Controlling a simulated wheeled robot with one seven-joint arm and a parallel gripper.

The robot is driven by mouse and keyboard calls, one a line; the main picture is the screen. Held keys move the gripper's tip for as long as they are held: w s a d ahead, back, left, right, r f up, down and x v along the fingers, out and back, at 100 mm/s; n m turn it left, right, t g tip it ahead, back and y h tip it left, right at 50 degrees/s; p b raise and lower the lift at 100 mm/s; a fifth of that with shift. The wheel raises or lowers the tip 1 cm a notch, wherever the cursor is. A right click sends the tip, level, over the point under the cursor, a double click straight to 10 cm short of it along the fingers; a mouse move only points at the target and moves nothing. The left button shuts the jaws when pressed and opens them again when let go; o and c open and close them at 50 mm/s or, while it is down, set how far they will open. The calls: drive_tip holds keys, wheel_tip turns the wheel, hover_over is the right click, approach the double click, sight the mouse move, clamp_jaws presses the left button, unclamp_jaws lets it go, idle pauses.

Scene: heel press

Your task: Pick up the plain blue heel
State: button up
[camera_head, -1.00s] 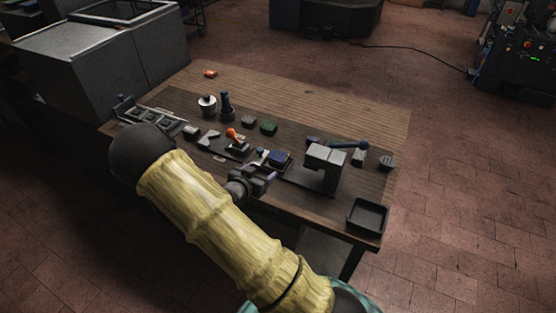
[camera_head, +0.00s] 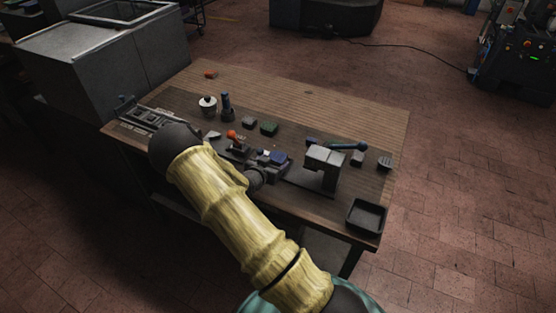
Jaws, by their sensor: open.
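A small blue block (camera_head: 281,156), which looks like a blue heel, lies near the middle of the wooden table, left of the grey press (camera_head: 325,160). Whether it is plain is too small to tell. A darker bluish block (camera_head: 312,141) lies behind the press. My gripper (camera_head: 269,165) is open, low over the table, right at the near left side of the blue block. The wrist and the yellow-sleeved arm hide part of the gripper and the table in front of it. I cannot tell whether the fingers touch the block.
A green block (camera_head: 269,127) and a dark grey-green block (camera_head: 249,121) lie behind. An orange-knobbed part (camera_head: 232,135), a white pot (camera_head: 208,104) and a blue-handled tool (camera_head: 226,102) stand left. The press's blue lever (camera_head: 349,146) sticks out right. A black tray (camera_head: 366,217) sits at the near right corner.

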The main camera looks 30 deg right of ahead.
drive_tip(key=x, duration=0.2)
drive_tip(key=shift+w+d+f, duration=0.15)
drive_tip(key=shift+w+d, duration=0.1)
drive_tip(key=shift+c, duration=0.4)
drive_tip(key=c, duration=0.7)
